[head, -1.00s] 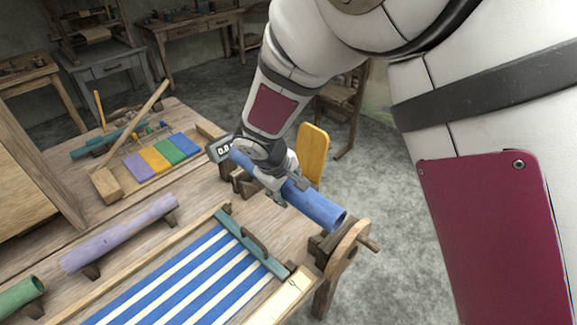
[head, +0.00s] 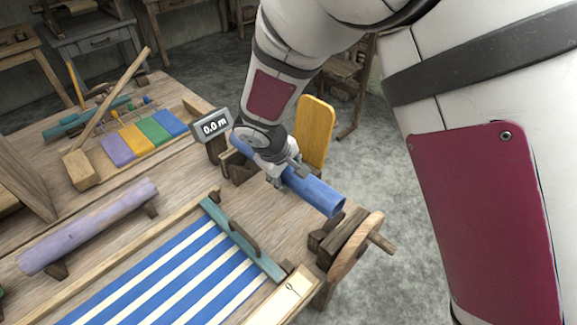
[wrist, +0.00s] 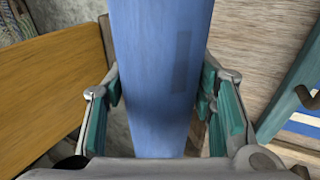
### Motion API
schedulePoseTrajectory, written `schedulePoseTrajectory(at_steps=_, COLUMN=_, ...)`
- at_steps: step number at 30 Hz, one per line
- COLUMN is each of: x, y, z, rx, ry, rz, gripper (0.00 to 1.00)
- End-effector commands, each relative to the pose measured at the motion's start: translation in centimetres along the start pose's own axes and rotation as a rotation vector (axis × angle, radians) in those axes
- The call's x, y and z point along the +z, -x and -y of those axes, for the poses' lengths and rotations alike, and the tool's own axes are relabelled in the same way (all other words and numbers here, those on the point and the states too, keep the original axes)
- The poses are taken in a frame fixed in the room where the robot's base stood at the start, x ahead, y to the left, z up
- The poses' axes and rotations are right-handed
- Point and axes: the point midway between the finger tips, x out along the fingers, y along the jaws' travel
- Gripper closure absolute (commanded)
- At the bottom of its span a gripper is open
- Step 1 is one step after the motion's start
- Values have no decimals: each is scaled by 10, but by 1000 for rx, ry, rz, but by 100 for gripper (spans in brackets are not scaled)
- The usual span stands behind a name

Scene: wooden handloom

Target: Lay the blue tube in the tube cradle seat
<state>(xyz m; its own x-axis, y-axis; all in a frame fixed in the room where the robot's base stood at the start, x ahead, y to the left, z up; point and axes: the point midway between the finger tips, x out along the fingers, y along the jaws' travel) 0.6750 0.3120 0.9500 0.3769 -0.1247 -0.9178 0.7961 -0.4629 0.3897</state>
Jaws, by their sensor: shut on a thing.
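The blue tube (head: 318,192) is held in my gripper (head: 283,177), at the right edge of the loom. In the wrist view the tube (wrist: 160,75) runs up between the teal finger pads (wrist: 165,115), which are shut on it from both sides. Dark wooden blocks, which look like the tube cradle seat, show below the tube, one near its near end (head: 327,236) and one near its far end (head: 238,172). The tube's near end appears above its block. Whether it touches either block I cannot tell. My gripper hides the tube's middle.
A wooden wheel with a handle (head: 350,258) stands by the tube's near end. A yellow board (head: 315,130) stands just behind the gripper. A small display reading 0.0 m (head: 213,127) is left of it. A purple tube (head: 90,225) lies on supports at left. Striped cloth (head: 170,285) fills the front.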

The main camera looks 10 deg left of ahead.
Motion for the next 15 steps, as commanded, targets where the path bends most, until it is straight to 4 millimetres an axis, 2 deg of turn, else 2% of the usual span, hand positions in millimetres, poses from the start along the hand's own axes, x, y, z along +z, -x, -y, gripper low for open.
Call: schedulePoseTrajectory(at_steps=15, x=2, y=-45, z=18, rx=0, ry=2, rz=-2, gripper=100)
